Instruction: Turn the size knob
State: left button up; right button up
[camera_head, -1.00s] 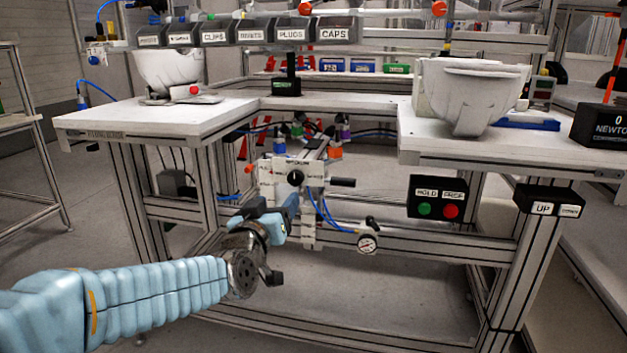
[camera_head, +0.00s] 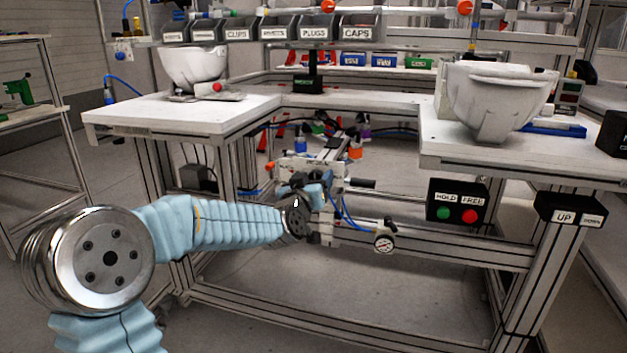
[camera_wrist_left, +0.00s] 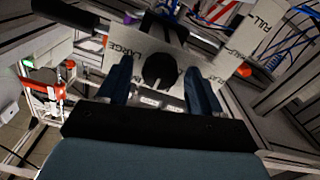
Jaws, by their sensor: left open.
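The size knob (camera_wrist_left: 159,71) is a round black knob on a white plate (camera_wrist_left: 128,47) marked LARGE in the left wrist view. My left gripper (camera_wrist_left: 157,78) is open, with one dark blue finger on each side of the knob. Gaps show between the fingers and the knob, and I cannot tell whether the tips reach past its face. In the head view my left gripper (camera_head: 318,190) is at the white fixture (camera_head: 298,164) under the bench, and my wrist hides the knob. My right gripper is not in view.
A HOLD/FREE button box (camera_head: 457,203) is on the bench's front right. The floor under the bench is open.

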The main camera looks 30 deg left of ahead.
pick_arm(q)
jog(key=c, duration=1.1)
jog(key=shift+o, duration=0.2)
jog(key=m, duration=0.7)
jog(key=shift+d+b, duration=0.1)
jog(key=shift+b, duration=0.25)
jog(key=m+p, duration=0.2)
jog(key=m, duration=0.8)
jog(key=shift+d+f, duration=0.1)
